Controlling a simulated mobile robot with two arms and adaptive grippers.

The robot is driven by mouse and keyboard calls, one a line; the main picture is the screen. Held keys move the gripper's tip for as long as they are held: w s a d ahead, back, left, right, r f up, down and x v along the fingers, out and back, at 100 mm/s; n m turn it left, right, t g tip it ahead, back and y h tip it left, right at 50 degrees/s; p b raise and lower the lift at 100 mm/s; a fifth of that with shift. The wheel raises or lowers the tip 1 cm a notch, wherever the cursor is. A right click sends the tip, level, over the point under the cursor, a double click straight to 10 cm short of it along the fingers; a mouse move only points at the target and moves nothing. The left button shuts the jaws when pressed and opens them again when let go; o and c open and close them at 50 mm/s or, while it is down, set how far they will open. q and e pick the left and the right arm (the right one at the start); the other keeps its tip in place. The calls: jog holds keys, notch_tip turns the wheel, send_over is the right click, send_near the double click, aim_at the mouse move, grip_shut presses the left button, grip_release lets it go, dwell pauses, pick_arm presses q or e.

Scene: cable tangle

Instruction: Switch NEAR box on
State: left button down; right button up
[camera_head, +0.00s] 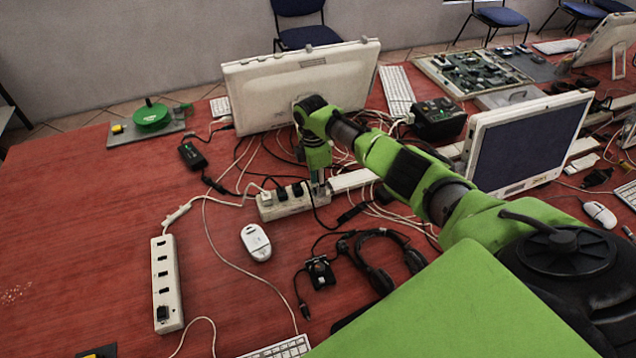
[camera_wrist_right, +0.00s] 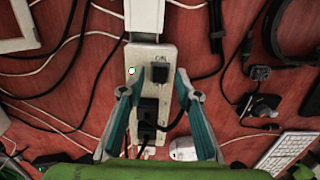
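A white power strip box (camera_head: 285,203) lies mid-table in the head view, with black plugs in it. In the right wrist view this box (camera_wrist_right: 150,52) runs between my fingers, with an "ON" label, a dark square (camera_wrist_right: 159,73) below it and a small light dot beside it. My right gripper (camera_head: 318,187) points down at the box's right end. In the wrist view the right gripper (camera_wrist_right: 160,80) is open, its fingertips either side of the dark square; contact cannot be told. Another white strip (camera_head: 164,270) lies nearer, at left. My left gripper is not in view.
Loose cables cross the table around the box. A white mouse (camera_head: 256,242), a black headset (camera_head: 383,262) and a small black device (camera_head: 320,272) lie in front. A white monitor (camera_head: 245,95) stands behind my right gripper. The red table (camera_head: 70,220) is mostly clear at left.

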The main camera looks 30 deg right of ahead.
aim_at(315, 189)
notch_tip(315, 189, up, 12)
jog(key=shift+a+f, duration=0.15)
jog(key=shift+a, duration=0.15)
jog(key=shift+w, duration=0.1)
dwell(0.4)
